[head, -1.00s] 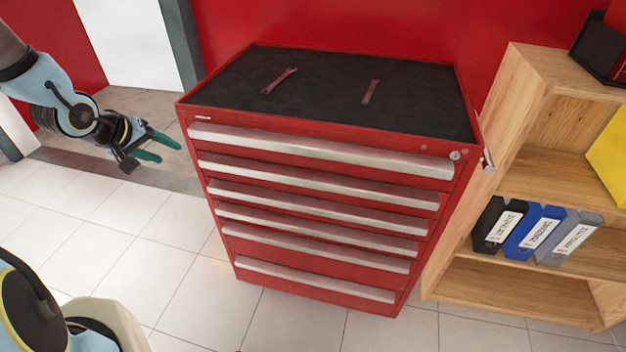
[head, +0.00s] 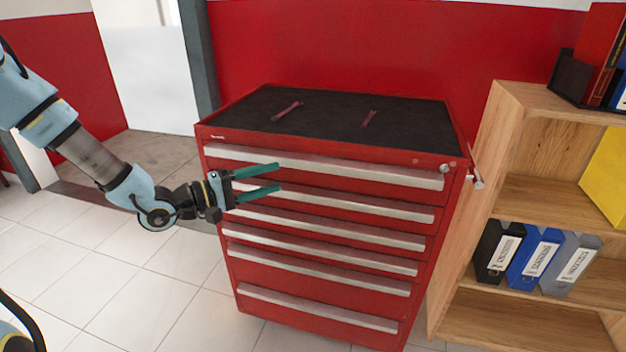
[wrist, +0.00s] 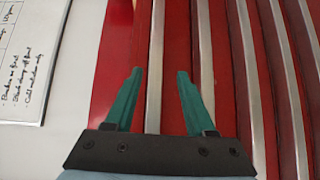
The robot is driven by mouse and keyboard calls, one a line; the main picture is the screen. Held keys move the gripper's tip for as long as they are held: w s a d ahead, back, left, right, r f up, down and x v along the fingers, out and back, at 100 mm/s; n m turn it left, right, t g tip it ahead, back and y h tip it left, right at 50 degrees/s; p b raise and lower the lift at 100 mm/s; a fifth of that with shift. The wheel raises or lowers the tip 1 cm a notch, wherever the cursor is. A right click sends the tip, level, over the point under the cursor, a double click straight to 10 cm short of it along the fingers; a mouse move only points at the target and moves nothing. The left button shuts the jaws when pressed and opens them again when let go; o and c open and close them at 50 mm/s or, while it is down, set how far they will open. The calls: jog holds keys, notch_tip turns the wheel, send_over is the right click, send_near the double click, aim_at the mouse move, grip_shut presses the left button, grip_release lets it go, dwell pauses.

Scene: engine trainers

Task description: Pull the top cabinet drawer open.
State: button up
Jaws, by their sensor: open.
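The red cabinet (head: 330,232) stands upright with a black top and several drawers, each with a long silver handle bar. The top drawer's handle (head: 330,165) runs along the upper front, and all drawers look closed. My gripper (head: 279,179) is in front of the left part of the cabinet face, with its two green fingers apart, one above the other, near the top two handles. In the wrist view the open fingers (wrist: 158,90) point at the drawer fronts, and a silver handle bar (wrist: 155,60) shows between them. I cannot tell whether they touch anything.
Two dark red wrenches (head: 287,111) lie on the cabinet top. A wooden shelf (head: 520,190) with binders (head: 535,258) stands close on the right. A white sheet with writing (wrist: 25,55) shows in the wrist view. Tiled floor (head: 120,270) is clear at left.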

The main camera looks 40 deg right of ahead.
aim_at(311, 170)
jog(key=p+x, duration=0.1)
jog(key=x, duration=0.4)
jog(key=p+x, duration=0.1)
jog(key=x, duration=0.5)
jog(key=shift+s+r+p, duration=0.2)
jog(key=shift+s+p, duration=0.05)
jog(key=shift+p, duration=0.1)
jog(key=shift+c, duration=0.2)
jog(key=c, duration=0.8)
jog(key=shift+a+f, duration=0.1)
grip_shut()
jog(key=shift+f, duration=0.15)
